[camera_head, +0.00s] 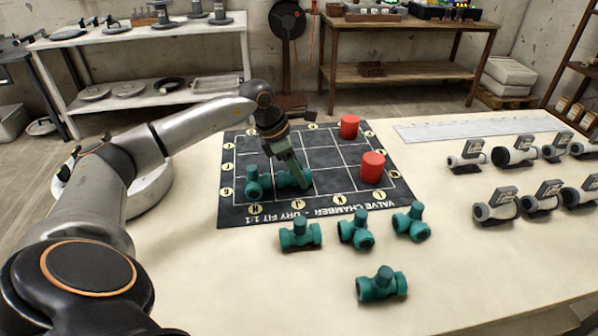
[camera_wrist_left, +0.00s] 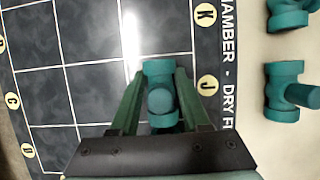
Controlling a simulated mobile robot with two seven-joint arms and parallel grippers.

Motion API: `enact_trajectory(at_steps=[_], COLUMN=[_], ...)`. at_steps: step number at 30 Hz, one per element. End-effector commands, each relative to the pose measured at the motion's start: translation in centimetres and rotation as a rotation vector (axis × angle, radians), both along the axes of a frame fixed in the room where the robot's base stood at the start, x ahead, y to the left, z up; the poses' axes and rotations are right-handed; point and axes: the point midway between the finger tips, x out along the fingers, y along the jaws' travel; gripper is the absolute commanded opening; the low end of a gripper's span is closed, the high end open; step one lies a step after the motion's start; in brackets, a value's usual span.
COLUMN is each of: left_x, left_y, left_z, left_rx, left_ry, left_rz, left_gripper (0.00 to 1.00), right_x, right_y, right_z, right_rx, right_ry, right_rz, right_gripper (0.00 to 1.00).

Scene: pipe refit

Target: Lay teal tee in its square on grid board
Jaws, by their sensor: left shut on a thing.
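My left gripper (camera_head: 297,181) is shut on a teal tee (camera_head: 286,180) at the front row of the dark grid board (camera_head: 320,198), around its middle square. Another teal tee (camera_head: 254,182) stands on the board's front left square, close beside the held one. My right gripper is out of view.
Two red cylinders (camera_head: 349,126) (camera_head: 373,167) stand on the board's right side. Several teal tees (camera_head: 300,234) (camera_head: 382,285) lie on the table in front. Grey pipe fittings with tags (camera_head: 515,152) and a pale ruler (camera_head: 470,128) are at the right.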

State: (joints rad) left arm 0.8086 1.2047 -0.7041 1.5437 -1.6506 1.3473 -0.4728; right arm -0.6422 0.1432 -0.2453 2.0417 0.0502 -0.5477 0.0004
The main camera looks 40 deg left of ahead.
Motion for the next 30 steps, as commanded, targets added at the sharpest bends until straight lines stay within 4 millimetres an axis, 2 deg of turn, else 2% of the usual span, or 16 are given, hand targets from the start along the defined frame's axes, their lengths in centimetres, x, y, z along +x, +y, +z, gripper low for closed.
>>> enact_trajectory(at_steps=[2, 3, 11, 18, 22, 30], left_x=[0.0, 0.0, 0.0, 0.0, -0.1, -1.7], left_y=[0.0, 0.0, 0.0, 0.0, 0.2, 1.5], left_z=[-0.3, -0.3, -0.3, -0.1, 0.7, 5.8], left_rx=[0.0, 0.0, 0.0, 0.0, 0.0, 0.002], left_ry=[0.0, 0.0, 0.0, 0.0, -0.001, -0.004], left_rz=[0.0, 0.0, 0.0, 0.0, 0.001, 0.002], left_gripper=[0.0, 0.47, 0.76, 0.76, 0.76, 0.76], right_x=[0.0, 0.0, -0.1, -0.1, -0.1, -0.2], right_y=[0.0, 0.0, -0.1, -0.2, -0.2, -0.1], right_z=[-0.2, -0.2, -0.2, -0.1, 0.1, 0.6], right_rx=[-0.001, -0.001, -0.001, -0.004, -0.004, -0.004], right_ry=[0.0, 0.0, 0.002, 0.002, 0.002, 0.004], right_rz=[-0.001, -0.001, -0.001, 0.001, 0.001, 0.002], right_gripper=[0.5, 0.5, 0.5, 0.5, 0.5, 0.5])
